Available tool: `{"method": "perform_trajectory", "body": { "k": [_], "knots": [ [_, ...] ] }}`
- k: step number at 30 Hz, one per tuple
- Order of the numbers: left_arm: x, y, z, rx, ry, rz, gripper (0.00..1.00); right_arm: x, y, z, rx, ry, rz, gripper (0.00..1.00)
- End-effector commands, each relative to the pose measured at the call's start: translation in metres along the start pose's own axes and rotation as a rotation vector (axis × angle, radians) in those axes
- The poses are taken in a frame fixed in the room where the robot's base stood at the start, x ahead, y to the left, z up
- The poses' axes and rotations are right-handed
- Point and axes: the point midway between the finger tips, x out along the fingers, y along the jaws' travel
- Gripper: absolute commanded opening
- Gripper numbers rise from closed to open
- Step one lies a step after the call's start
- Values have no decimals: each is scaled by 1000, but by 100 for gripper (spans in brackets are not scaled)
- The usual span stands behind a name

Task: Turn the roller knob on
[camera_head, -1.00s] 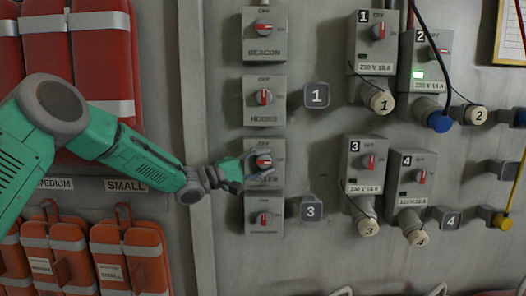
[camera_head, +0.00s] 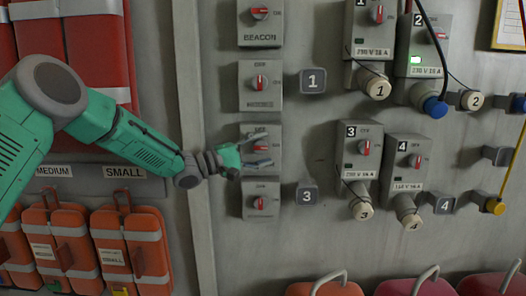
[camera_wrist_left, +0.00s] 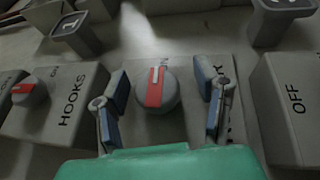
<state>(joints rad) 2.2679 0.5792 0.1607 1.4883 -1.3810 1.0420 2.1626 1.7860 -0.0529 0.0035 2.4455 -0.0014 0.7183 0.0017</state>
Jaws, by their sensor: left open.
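The roller knob is a round grey knob with a red, white-tipped pointer, on the third switch box (camera_head: 274,129) down the left column. In the left wrist view the roller knob (camera_wrist_left: 157,92) sits between my open fingers, with a gap on each side. Its pointer is upright there, towards partly hidden lettering that looks like ON. My left gripper (camera_head: 258,150) is open over this box, one finger above the knob and one below, partly covering it. It also shows in the left wrist view (camera_wrist_left: 164,100). My right gripper is not in view.
The HOOKS box (camera_head: 260,85) is close above and another switch box (camera_head: 261,201) close below. Numbered grey wall pieces 1 (camera_head: 313,81) and 3 (camera_head: 307,194) stick out to the right. Socket boxes with hanging cables are farther right. Orange cases (camera_head: 130,250) hang at lower left.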

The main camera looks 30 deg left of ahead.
Motion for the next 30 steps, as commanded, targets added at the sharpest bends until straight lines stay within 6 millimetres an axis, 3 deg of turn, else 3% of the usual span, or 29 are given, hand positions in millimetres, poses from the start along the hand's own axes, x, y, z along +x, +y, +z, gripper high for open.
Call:
{"method": "perform_trajectory", "body": {
  "k": [5, 12, 18, 30],
  "knots": [
    [-22, 0, -3, -3, 4, 2, 56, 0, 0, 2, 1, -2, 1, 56],
    [-73, 0, -2, -2, 3, 1, 56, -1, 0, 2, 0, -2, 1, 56],
    [-103, -3, 0, -2, 1, -4, 56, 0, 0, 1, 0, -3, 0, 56],
    [-116, -4, 0, -2, -1, -5, 56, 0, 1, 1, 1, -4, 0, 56]
  ]
}}
